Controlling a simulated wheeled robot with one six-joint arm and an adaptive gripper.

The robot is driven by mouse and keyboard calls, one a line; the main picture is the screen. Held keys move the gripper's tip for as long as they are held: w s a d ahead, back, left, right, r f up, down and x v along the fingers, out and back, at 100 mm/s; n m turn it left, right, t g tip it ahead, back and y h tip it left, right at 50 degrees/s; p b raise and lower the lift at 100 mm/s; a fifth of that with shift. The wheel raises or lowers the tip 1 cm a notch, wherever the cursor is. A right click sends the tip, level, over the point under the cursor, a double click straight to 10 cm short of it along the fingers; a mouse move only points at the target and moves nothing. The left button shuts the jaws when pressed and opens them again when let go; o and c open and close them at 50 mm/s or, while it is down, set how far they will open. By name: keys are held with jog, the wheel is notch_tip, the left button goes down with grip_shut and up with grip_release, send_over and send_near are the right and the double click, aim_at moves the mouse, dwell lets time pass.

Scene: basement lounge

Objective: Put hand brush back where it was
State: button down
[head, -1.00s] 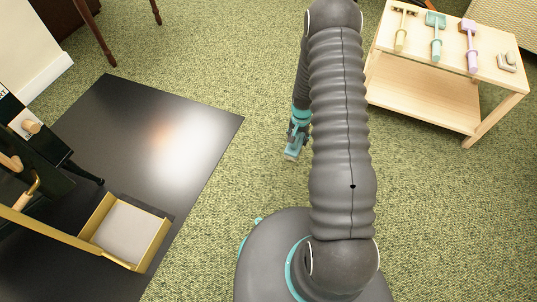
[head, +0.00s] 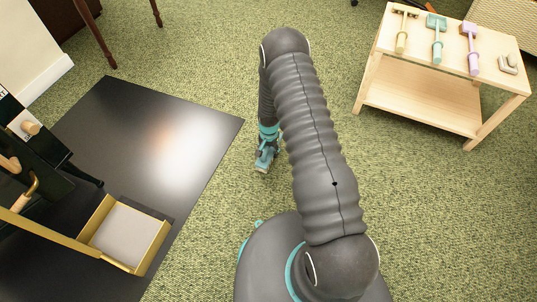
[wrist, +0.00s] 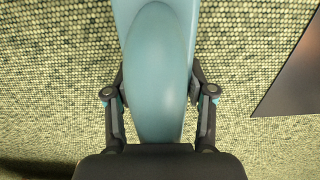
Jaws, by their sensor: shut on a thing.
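My gripper (head: 263,163) hangs low over the green carpet, to the right of the black floor plate, in the head view. In the wrist view my gripper (wrist: 157,82) is shut with its fingers on both sides of a smooth blue-teal body, which I take to be the hand brush (wrist: 156,60). The brush runs up out of the top of that picture, so its far end is hidden. In the head view the brush is too small to make out clearly at the gripper.
A light wooden shelf table (head: 425,97) at the upper right carries several small tools in cream, teal and purple. A glossy black plate (head: 140,130) lies at left, with a yellow-rimmed open tray (head: 157,247) on it. Green carpet (head: 225,75) is free between them.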

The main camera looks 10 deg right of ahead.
aim_at(269, 155)
jog(key=shift+f, duration=1.35)
jog(key=shift+f+b, duration=0.25)
jog(key=shift+b, duration=0.1)
jog(key=shift+c, duration=2)
grip_release()
jog(key=shift+r, duration=0.1)
